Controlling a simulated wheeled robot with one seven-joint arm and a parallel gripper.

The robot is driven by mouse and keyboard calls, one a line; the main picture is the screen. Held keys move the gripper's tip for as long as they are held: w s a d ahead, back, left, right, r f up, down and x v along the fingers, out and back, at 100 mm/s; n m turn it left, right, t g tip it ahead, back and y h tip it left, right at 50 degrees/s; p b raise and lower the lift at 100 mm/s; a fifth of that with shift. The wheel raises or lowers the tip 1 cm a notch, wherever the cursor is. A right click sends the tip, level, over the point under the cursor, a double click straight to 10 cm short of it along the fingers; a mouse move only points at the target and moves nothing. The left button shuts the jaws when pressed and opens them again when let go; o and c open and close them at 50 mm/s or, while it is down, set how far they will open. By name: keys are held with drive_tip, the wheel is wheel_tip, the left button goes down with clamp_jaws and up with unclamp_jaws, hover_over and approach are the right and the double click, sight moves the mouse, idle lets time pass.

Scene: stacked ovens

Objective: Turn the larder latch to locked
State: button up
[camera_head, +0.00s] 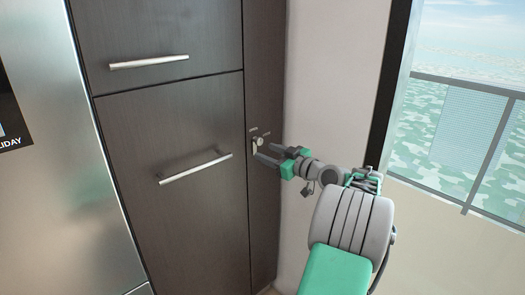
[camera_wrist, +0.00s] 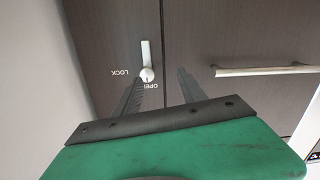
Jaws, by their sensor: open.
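The larder latch (camera_head: 256,144) is a small pale lever with a round knob, on the narrow dark panel right of the larder door in the head view. In the wrist view, which is upside down, the latch (camera_wrist: 147,58) shows its lever running up from the knob. The LOCK label (camera_wrist: 120,73) is left of the knob and the OPEN label (camera_wrist: 151,86) is just below it. My gripper (camera_head: 268,152) is open and empty, close to the latch. In the wrist view my gripper (camera_wrist: 160,75) has the latch nearer its left finger; contact cannot be told.
The larder door (camera_head: 185,215) has a bar handle (camera_head: 195,167), which also shows in the wrist view (camera_wrist: 265,71). A drawer front (camera_head: 150,35) is above it. A steel appliance (camera_head: 55,150) stands at the left. A pale wall (camera_head: 330,80) and a window (camera_head: 465,110) are at the right.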

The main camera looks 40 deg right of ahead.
sight(260, 142)
drive_tip(key=shift+t, duration=0.4)
drive_tip(key=w, duration=0.2)
drive_tip(key=w+d+p, duration=0.1)
drive_tip(key=w, duration=0.1)
drive_tip(key=w+d, duration=0.1)
drive_tip(key=w, duration=0.1)
drive_tip(key=shift+d+r, duration=0.1)
drive_tip(key=shift+r, duration=0.3)
drive_tip(key=shift+c, duration=0.6)
clamp_jaws()
